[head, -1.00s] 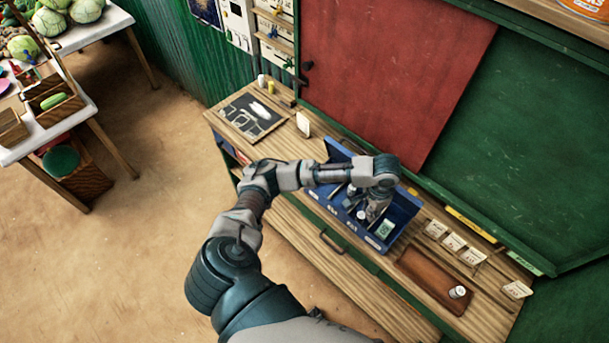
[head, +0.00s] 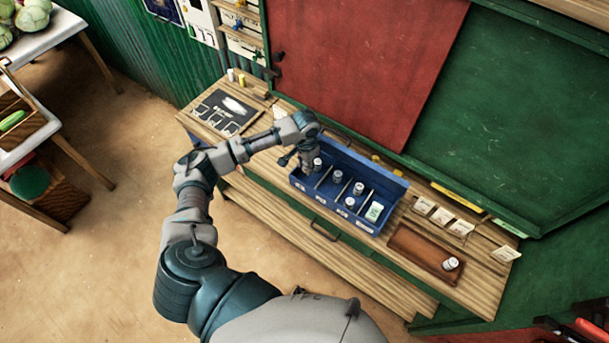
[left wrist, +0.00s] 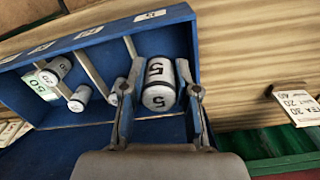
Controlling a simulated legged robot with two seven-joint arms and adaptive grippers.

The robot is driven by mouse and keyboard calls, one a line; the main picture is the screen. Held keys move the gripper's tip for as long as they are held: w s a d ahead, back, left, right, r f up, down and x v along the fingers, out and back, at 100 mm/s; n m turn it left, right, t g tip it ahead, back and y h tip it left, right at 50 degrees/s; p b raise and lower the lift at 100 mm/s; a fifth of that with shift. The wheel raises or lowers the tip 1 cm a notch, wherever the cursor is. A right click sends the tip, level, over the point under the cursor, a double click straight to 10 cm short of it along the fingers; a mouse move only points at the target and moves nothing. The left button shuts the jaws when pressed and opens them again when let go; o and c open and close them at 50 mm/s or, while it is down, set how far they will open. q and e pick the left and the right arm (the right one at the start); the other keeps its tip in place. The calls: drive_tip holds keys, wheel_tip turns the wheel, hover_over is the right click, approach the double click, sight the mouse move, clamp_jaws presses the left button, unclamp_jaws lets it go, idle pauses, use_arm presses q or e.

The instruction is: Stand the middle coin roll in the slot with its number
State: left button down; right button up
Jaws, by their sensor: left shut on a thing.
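The blue coin box (head: 331,208) stands on the wooden counter, split by dividers. My left gripper (head: 309,166) is at its left end compartment. In the left wrist view my left gripper (left wrist: 158,92) is shut on a white coin roll (left wrist: 160,72) marked 5, with one finger on each side. The held roll looks roughly upright inside that compartment; whether it touches the floor is unclear. Other rolls stand in the box, one in the neighbouring compartment (head: 337,177) and two (head: 359,188) (head: 350,202) further right. My right gripper is not in view.
A green-and-white note bundle (head: 374,212) lies in the box's right compartment. A brown tray (head: 415,253) with one white roll (head: 450,263) lies to the right, below several price cards (head: 441,216). A chalk slate (head: 225,112) lies at the counter's left end.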

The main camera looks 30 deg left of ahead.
sight(307, 182)
use_arm(q)
drive_tip(key=f, duration=0.3)
drive_tip(key=shift+d, duration=0.35)
drive_tip(key=shift+f, duration=0.55)
drive_tip(key=f, duration=0.3)
drive_tip(key=shift+a+f, duration=0.35)
drive_tip(key=shift+a, duration=0.05)
drive_tip(key=c, duration=1.2)
unclamp_jaws()
drive_tip(key=shift+o, duration=0.2)
drive_tip(key=shift+d, duration=0.2)
drive_tip(key=shift+d+r, duration=0.1)
drive_tip(key=shift+r, duration=0.1)
drive_tip(key=r, duration=1)
drive_tip(key=shift+w+a+r, duration=0.1)
drive_tip(key=shift+a+r, duration=0.15)
drive_tip(key=shift+r, duration=0.05)
drive_tip(key=shift+d+r, duration=0.1)
drive_tip(key=shift+r, duration=0.5)
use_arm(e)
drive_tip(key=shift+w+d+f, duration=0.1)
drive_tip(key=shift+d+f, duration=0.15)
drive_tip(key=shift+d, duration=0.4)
